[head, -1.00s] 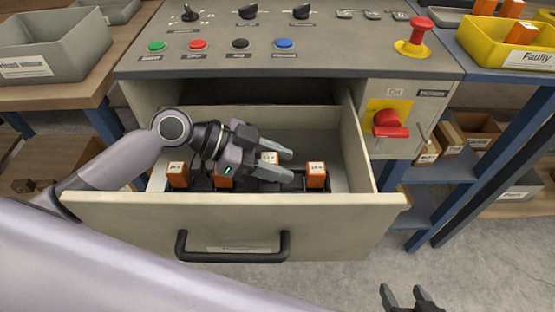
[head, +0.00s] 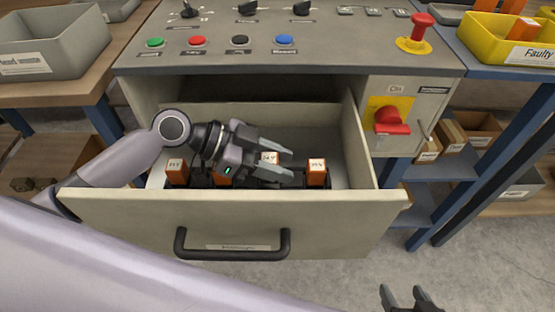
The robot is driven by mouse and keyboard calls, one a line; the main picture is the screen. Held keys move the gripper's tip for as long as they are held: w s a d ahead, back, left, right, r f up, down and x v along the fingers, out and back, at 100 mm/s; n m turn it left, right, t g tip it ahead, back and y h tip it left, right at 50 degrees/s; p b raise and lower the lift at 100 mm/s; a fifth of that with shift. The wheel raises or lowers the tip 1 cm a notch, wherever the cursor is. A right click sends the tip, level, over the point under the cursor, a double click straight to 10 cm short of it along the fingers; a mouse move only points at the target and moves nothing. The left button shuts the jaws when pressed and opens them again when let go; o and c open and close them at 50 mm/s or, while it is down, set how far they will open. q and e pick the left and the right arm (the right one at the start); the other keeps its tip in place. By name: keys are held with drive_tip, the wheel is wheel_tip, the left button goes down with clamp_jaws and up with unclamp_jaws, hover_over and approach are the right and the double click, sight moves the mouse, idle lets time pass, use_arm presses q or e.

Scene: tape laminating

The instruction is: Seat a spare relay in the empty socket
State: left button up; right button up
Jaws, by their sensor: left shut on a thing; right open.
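My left gripper (head: 290,162) reaches into the open drawer from the left, shut on an orange relay (head: 269,158) with a pale labelled top. Other orange relays stand upright in the drawer: one at the left (head: 177,172), one at the right (head: 316,173), and one partly hidden beneath my gripper (head: 221,178). A dark socket row (head: 286,185) shows low behind the drawer front. The gripper and drawer front hide much of it, so I cannot tell whether the held relay is in a socket. My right gripper (head: 408,298) is open and empty at the bottom edge.
The drawer front (head: 330,215) has a black handle. Above is a control panel with buttons and a red emergency knob (head: 418,28); a red switch (head: 390,122) is right of the drawer. A yellow "Faulty" bin (head: 490,45) holds orange relays. A grey bin (head: 45,45) stands at left.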

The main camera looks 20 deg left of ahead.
use_arm(q)
drive_tip(key=shift+f+b, duration=0.5)
drive_tip(key=shift+f, duration=0.1)
idle(0.3)
drive_tip(key=shift+s+f, duration=0.15)
drive_tip(key=shift+f, duration=0.35)
idle(0.6)
drive_tip(key=o, duration=1.6)
drive_tip(key=shift+f+b, duration=0.1)
drive_tip(key=shift+b, duration=0.2)
drive_tip(key=shift+o, duration=0.2)
drive_tip(key=shift+r+p, duration=2.95)
drive_tip(key=shift+r, duration=0.9)
